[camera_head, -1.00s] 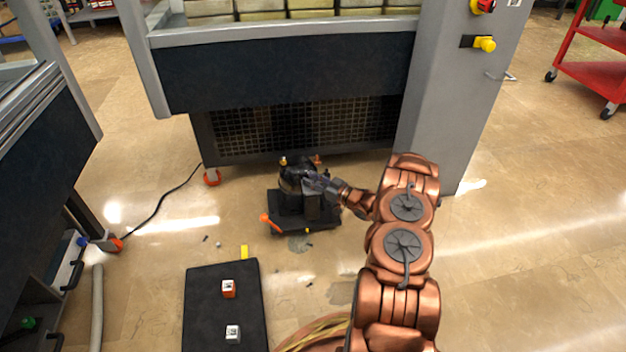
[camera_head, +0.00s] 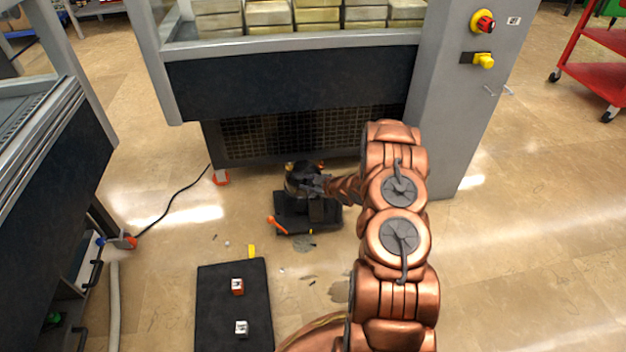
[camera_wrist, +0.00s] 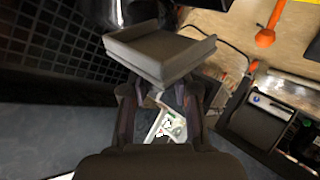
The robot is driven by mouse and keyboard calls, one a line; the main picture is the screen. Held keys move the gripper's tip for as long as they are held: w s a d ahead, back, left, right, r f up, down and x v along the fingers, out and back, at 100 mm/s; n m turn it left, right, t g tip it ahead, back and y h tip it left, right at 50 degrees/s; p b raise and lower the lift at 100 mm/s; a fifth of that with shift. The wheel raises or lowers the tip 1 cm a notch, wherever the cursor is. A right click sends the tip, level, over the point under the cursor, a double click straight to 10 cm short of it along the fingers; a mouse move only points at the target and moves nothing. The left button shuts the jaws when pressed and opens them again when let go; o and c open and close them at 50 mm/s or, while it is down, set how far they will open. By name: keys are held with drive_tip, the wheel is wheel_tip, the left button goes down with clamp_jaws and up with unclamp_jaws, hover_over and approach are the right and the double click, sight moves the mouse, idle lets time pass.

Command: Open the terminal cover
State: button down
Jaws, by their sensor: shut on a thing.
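The vacuum pump (camera_head: 297,176) is a small dark machine on a black base plate on the floor, in front of the large machine's mesh panel. My gripper (camera_head: 318,185) reaches it from the right, and its fingertips are hard to make out there. In the wrist view my gripper (camera_wrist: 160,95) is shut on a grey, shallow, tray-like piece (camera_wrist: 160,50), which looks like the terminal cover. The piece sits tilted just beyond the fingers. A pale part with small green marks (camera_wrist: 172,125) shows between the fingers. Whether the cover still touches the pump cannot be told.
An orange handle (camera_head: 276,224) sticks out at the base's front left. The grey machine column (camera_head: 460,110) stands close right of my arm. Small debris lies on the floor.

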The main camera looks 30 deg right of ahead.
drive_tip(key=a+n+g+h+b, duration=0.1)
drive_tip(key=h+b, duration=0.1)
drive_tip(key=b, duration=0.2)
drive_tip(key=a+f+n+g+h+b, duration=0.1)
drive_tip(key=b, duration=0.2)
drive_tip(key=w+a+n+g+h+b, duration=0.1)
drive_tip(key=h+b, duration=0.1)
drive_tip(key=b, duration=0.2)
drive_tip(key=shift+f+n+h+b, duration=0.15)
drive_tip(key=shift+n+h+b, duration=0.15)
drive_tip(key=shift+b, duration=0.05)
idle(0.3)
drive_tip(key=c, duration=0.9)
unclamp_jaws()
drive_tip(key=shift+w, duration=0.1)
drive_tip(key=shift+r, duration=0.2)
